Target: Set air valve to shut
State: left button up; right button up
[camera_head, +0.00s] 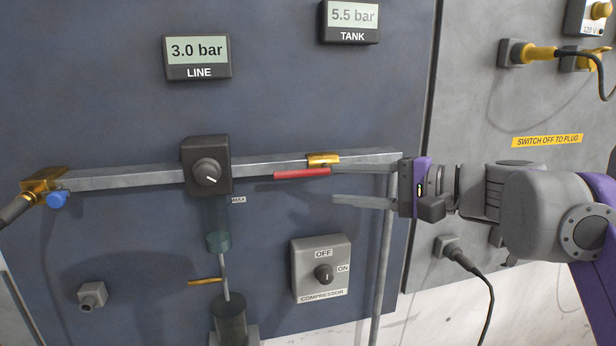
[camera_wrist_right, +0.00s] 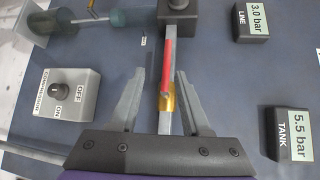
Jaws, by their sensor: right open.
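The air valve is a brass body (camera_head: 323,159) with a red lever (camera_head: 302,174) on the grey horizontal pipe. The lever lies roughly along the pipe, pointing left toward the black regulator. My right gripper (camera_head: 333,184) comes in from the right, open, with its upper finger close to the lever's right end. In the right wrist view, the red lever (camera_wrist_right: 166,62) and brass body (camera_wrist_right: 167,100) appear between the open fingers of the right gripper (camera_wrist_right: 160,73). Contact with the lever cannot be told. My left gripper is not in view.
The black regulator knob (camera_head: 207,173) sits left on the pipe (camera_head: 120,179). The LINE display (camera_head: 197,58) reads 3.0 bar, the TANK display (camera_head: 350,22) 5.5 bar. The compressor switch (camera_head: 322,270) is below the gripper.

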aim_at(297, 175)
jog(key=x, duration=0.3)
jog(key=r+x, duration=0.1)
jog(key=x, duration=0.7)
jog(key=shift+w+r, duration=0.1)
jog(key=shift+r, duration=0.05)
grip_shut()
dwell(1.2)
